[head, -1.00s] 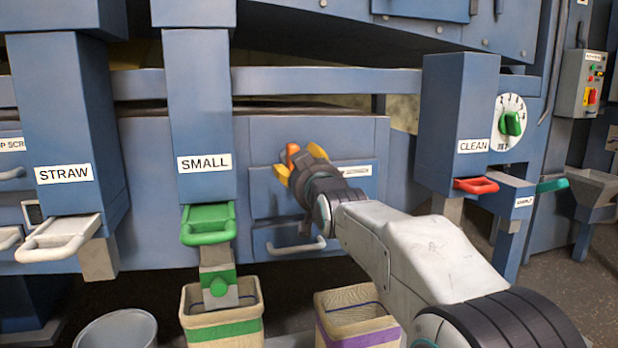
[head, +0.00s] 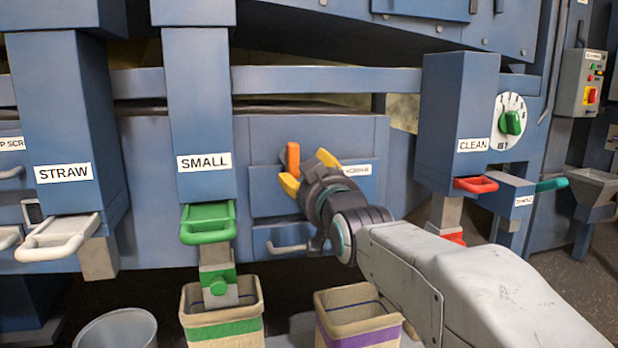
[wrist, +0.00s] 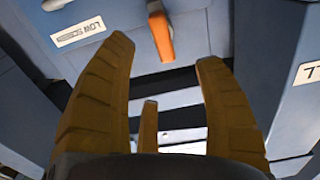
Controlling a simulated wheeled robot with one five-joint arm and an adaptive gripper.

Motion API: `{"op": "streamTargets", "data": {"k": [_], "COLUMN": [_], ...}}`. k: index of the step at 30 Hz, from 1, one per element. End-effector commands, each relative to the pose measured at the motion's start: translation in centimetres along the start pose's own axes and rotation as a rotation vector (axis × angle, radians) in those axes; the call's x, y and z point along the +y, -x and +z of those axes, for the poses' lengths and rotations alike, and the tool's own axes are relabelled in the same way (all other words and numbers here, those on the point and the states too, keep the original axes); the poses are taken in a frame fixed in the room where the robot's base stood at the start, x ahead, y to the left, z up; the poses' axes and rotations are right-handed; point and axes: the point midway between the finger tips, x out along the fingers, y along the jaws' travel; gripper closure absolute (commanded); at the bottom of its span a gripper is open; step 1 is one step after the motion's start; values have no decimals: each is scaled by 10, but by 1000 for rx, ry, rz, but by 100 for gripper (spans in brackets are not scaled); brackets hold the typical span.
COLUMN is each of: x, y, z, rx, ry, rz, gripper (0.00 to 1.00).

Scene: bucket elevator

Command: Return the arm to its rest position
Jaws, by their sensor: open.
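My gripper (head: 308,172) is open and empty, with yellow fingers and a dark wrist. In the head view it stands in front of the blue cabinet panel, just right of an orange handle (head: 292,160). In the wrist view the open fingers (wrist: 160,100) point toward the machine, with the orange handle (wrist: 160,36) beyond them and apart from them. My grey arm reaches in from the lower right of the head view and is bent at the wrist.
Blue chutes labelled STRAW (head: 64,173), SMALL (head: 205,162) and CLEAN (head: 473,145) stand around the arm. A green-banded basket (head: 222,328) and a purple-banded basket (head: 358,338) stand below. A green dial (head: 510,122) and a control box (head: 592,84) are at right.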

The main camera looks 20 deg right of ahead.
Motion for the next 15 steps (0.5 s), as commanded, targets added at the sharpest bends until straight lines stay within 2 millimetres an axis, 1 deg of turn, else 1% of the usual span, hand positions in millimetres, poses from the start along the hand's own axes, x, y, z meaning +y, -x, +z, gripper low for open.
{"op": "streamTargets", "data": {"k": [4, 8, 11, 15], "x": [0, 0, 0, -1], "y": [2, 8, 18, 38], "z": [-4, -13, -21, -30], "rx": [-11, -55, -118, -229], "ry": [0, 1, 2, 4], "rz": [0, 1, 1, 2], "gripper": [36, 36, 36, 36]}}
